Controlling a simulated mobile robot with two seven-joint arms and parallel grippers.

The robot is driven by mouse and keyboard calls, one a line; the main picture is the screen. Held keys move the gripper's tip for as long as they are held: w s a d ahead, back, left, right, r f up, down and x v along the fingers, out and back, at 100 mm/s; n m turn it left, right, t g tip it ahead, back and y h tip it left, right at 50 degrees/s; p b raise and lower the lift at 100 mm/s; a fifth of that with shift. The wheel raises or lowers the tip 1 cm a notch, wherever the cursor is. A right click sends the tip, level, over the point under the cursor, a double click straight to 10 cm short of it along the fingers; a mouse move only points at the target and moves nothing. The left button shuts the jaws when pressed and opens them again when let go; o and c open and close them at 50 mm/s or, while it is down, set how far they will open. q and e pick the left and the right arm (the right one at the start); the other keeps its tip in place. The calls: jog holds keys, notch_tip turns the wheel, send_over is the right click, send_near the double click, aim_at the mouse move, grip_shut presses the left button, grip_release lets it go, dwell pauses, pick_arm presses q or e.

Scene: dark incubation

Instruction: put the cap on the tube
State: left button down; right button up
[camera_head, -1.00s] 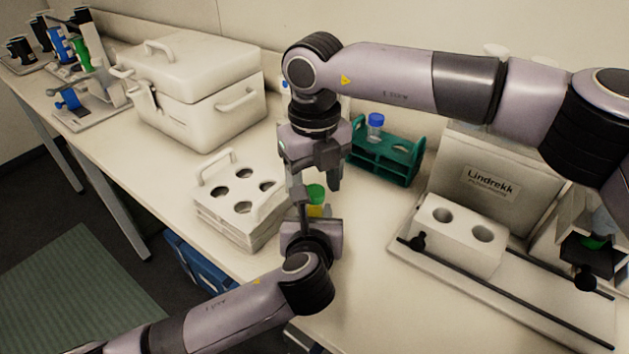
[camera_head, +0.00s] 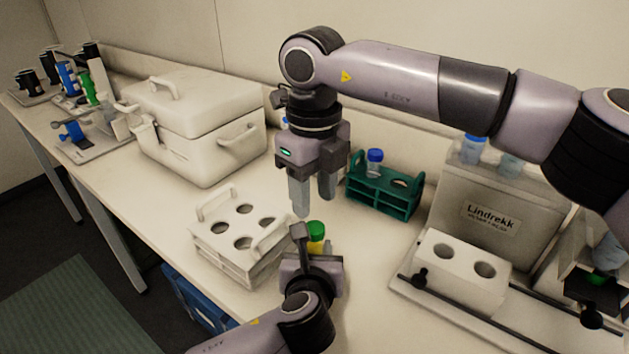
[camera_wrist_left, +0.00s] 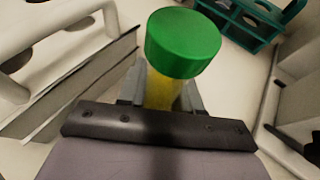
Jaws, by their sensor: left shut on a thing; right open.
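My left gripper (camera_head: 313,252) is shut on a tube (camera_head: 315,246) with yellow contents. It holds the tube roughly upright at the front of the bench. A green cap (camera_head: 317,229) sits on top of the tube. In the left wrist view the cap (camera_wrist_left: 183,42) covers the tube's mouth, with the yellow tube (camera_wrist_left: 160,92) below it between the fingers. How tightly the cap sits cannot be told. My right gripper (camera_head: 314,200) is open and empty, pointing down just above the cap, apart from it.
A white rack with round holes (camera_head: 222,258) stands just left of the tube. A green rack (camera_head: 385,198) with a blue-capped tube (camera_head: 375,162) is behind to the right. A white two-hole block (camera_head: 458,275) and a Lindrekk box (camera_head: 490,214) stand at right, a lidded white box (camera_head: 195,115) at back left.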

aim_at(314, 228)
notch_tip(314, 228, up, 2)
jog(key=n, duration=0.6)
jog(key=shift+f, duration=3.95)
jog(key=shift+c, duration=0.3)
grip_shut()
jog(key=shift+o, duration=2)
grip_release()
notch_tip(314, 228, up, 12)
